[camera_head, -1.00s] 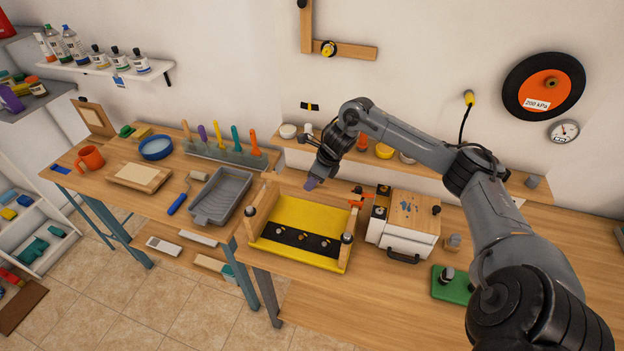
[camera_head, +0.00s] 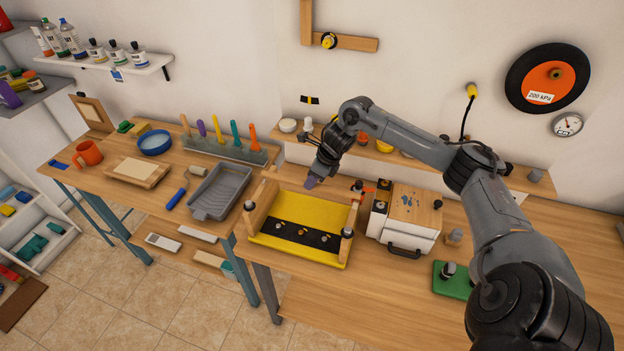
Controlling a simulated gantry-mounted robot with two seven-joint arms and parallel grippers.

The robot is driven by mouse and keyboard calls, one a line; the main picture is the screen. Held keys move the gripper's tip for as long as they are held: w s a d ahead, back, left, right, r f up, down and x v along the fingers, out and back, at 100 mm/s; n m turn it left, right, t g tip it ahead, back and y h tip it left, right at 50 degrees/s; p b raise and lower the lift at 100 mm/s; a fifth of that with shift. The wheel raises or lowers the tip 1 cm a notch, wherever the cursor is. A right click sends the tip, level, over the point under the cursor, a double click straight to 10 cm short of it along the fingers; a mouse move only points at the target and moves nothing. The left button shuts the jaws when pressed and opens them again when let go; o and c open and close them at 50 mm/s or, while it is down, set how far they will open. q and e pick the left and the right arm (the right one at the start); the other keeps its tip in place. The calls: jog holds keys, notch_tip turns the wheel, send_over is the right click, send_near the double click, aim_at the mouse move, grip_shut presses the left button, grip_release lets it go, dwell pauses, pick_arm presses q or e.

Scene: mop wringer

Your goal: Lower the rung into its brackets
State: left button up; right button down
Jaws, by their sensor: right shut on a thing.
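The wringer (camera_head: 298,253) is a yellow tray between two wooden side walls with dark knobs. It stands at the bench's front edge, with a black strip across its front. My left gripper is not in view.
A white box with a wooden top (camera_head: 413,209) stands close on the wringer's right, and a grey paint tray (camera_head: 221,191) on its left. A green block (camera_head: 452,283) lies to the front right. The bench's right front is clear.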

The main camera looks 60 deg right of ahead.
jog(key=shift+f, duration=0.3)
jog(key=shift+f+b, duration=0.1)
jog(key=shift+b, duration=0.2)
jog(key=shift+f+b, duration=0.7)
jog(key=shift+f, duration=0.2)
jog(key=shift+f+b, duration=0.4)
jog(key=shift+f, duration=0.15)
jog(key=c, duration=0.9)
grip_release()
jog(key=b+v, duration=0.2)
jog(key=v, duration=0.7)
jog(key=shift+d, duration=0.15)
jog(key=shift+v, duration=0.9)
